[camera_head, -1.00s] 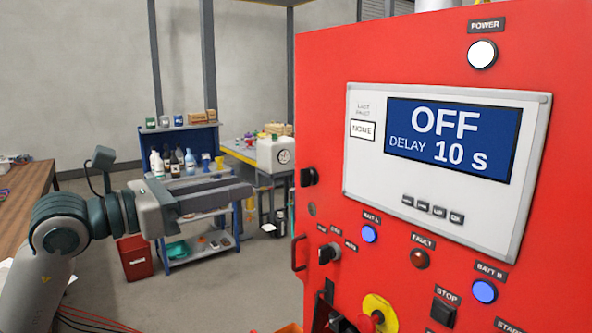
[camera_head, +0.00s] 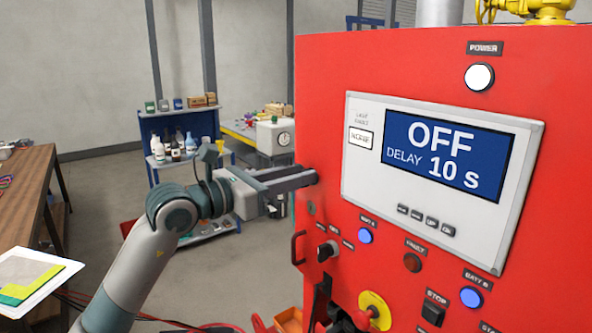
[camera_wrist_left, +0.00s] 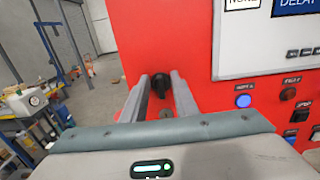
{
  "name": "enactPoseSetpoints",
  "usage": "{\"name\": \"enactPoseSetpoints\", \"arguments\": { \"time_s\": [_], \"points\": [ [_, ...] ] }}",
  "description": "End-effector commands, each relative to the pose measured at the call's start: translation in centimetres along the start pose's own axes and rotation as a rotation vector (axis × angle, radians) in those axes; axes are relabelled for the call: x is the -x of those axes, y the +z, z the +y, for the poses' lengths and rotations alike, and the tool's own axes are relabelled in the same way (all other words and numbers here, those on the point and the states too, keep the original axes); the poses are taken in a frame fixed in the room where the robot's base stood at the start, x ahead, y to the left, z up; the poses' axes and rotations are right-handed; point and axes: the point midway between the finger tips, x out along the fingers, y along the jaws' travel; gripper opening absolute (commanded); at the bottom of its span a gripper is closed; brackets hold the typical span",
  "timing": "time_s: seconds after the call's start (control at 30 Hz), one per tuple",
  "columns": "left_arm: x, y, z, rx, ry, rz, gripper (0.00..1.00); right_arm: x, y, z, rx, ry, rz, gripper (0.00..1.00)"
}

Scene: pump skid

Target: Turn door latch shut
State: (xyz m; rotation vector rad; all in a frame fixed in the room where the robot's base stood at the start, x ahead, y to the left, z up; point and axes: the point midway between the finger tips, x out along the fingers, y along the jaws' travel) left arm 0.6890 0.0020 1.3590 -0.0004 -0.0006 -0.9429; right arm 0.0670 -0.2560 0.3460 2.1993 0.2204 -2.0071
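The door latch is a small black knob at the left edge of the red cabinet door (camera_head: 420,65). In the left wrist view the latch (camera_wrist_left: 160,86) shows between the two finger ends. My left gripper (camera_head: 306,175) reaches in from the left, with its fingertips at the door's left edge. In the left wrist view the gripper (camera_wrist_left: 160,83) has its fingers apart, one on each side of the latch. I cannot tell whether either finger touches it. In the head view the gripper mostly hides the latch.
A red handle (camera_head: 298,247) and a black key switch (camera_head: 327,250) sit on the cabinet below the gripper. A blue shelf (camera_head: 181,120) stands behind, and a wooden table (camera_head: 28,190) is at the left.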

Motion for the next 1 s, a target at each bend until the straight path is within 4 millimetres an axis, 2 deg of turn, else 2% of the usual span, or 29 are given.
{"name": "enactPoseSetpoints", "arguments": {
  "time_s": [0.3, 0.43, 0.73, 1.0],
  "points": [
    [-0.2, -0.1, 0.0, 0.000, 0.000, 0.001, 0.27, 0.1, 0.0, -0.1, 0.000, -0.001, 0.001, 0.00],
    [-0.2, -0.1, 0.0, 0.000, 0.000, 0.001, 0.00, 0.1, 0.0, -0.1, 0.000, -0.001, 0.001, 0.00],
    [-0.2, -0.2, 0.0, -0.015, 0.000, 0.001, 0.00, -0.4, 0.0, -0.1, 0.000, -0.001, 0.001, 0.00],
    [-0.2, -0.4, -0.1, -0.090, 0.001, 0.001, 0.00, -2.1, 0.2, -0.1, 0.001, -0.001, 0.001, 0.00]
  ]
}}
